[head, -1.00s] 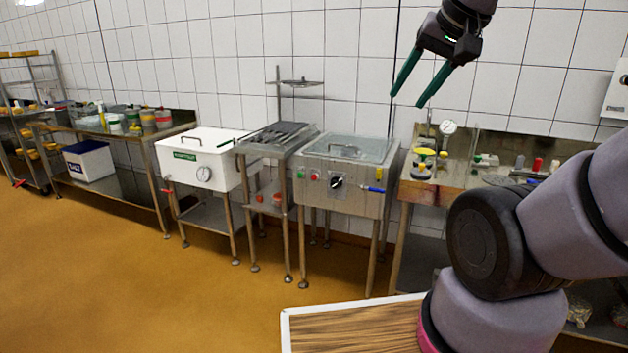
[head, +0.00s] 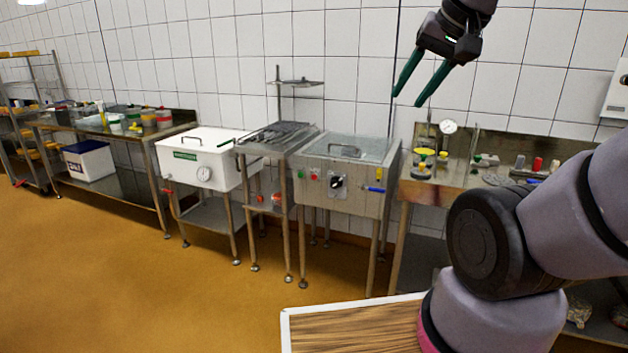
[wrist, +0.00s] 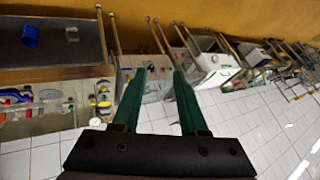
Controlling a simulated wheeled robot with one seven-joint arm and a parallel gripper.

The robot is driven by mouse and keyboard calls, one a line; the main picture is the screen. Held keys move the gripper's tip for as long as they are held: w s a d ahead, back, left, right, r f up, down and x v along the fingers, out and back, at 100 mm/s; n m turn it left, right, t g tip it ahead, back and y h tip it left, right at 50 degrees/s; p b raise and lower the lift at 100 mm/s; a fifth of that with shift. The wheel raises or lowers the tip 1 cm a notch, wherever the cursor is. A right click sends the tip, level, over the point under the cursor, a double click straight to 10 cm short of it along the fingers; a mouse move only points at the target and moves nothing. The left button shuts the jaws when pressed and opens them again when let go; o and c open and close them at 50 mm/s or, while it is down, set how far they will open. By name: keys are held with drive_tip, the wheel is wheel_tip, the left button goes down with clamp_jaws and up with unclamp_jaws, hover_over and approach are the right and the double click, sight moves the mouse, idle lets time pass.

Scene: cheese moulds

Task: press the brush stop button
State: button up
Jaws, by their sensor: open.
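A steel machine (head: 340,187) with a lidded tank stands at the middle. Its front panel has a green button (head: 300,174), a red button (head: 313,176) beside it on the right, a black rotary knob (head: 337,183) and a blue lever (head: 374,189). No label is readable, so I cannot tell whether the red button is the brush stop. My gripper (head: 409,99) is open and empty, high in front of the wall tiles, above and right of the machine. The wrist view shows both green fingers (wrist: 158,72) spread, with nothing between them.
A narrow steel stand (head: 275,150) adjoins the machine on the left, then a white vat (head: 197,157) with a gauge. A cluttered bench (head: 407,191) stands right of the machine. A wooden-topped surface (head: 350,328) is in front; the yellow floor (head: 150,290) at left is clear.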

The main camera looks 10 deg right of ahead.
clamp_jaws()
idle(1.5)
